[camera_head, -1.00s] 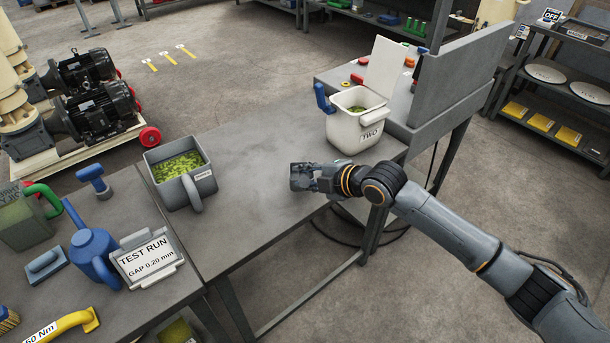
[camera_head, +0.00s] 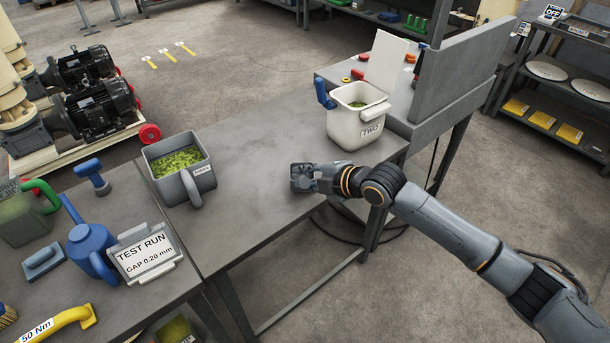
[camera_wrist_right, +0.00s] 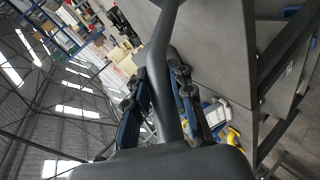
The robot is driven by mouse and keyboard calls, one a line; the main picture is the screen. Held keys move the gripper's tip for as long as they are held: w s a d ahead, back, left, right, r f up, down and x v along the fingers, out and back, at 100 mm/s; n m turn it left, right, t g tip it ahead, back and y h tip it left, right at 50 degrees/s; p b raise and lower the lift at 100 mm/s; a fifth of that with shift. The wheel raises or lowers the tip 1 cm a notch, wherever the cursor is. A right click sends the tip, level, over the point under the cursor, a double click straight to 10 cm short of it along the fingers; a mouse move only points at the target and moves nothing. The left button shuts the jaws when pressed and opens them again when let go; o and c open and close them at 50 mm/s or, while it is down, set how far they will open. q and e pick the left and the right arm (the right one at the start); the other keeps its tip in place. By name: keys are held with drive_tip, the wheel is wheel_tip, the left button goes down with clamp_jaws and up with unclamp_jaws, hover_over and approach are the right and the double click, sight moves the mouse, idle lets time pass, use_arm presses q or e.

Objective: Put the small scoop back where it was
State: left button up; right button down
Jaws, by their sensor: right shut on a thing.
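My right gripper (camera_head: 303,177) is low over the front right part of the grey table (camera_head: 255,220). In the right wrist view its two fingers (camera_wrist_right: 160,105) are shut on a slim dark grey shaft (camera_wrist_right: 162,70). This looks like the handle of the small scoop, but its full shape is not clear. A white bin marked TWO (camera_head: 348,133) stands behind the gripper, with green pellets inside and a blue handle (camera_head: 322,92) at its left rim. A grey bin (camera_head: 168,188) of green pellets stands left of the gripper. My left gripper does not show.
A left table holds a blue can (camera_head: 88,247), a TEST RUN sign (camera_head: 145,253), a green-handled container (camera_head: 22,222) and a yellow-handled tool (camera_head: 62,322). The table between the two bins is clear.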

drive_tip(key=shift+f, duration=0.1)
idle(0.5)
drive_tip(key=shift+f+b, duration=0.45)
drive_tip(key=shift+f, duration=0.2)
idle(0.3)
drive_tip(key=c, duration=1.1)
unclamp_jaws()
drive_tip(key=o, duration=1.1)
drive_tip(key=shift+f, duration=0.15)
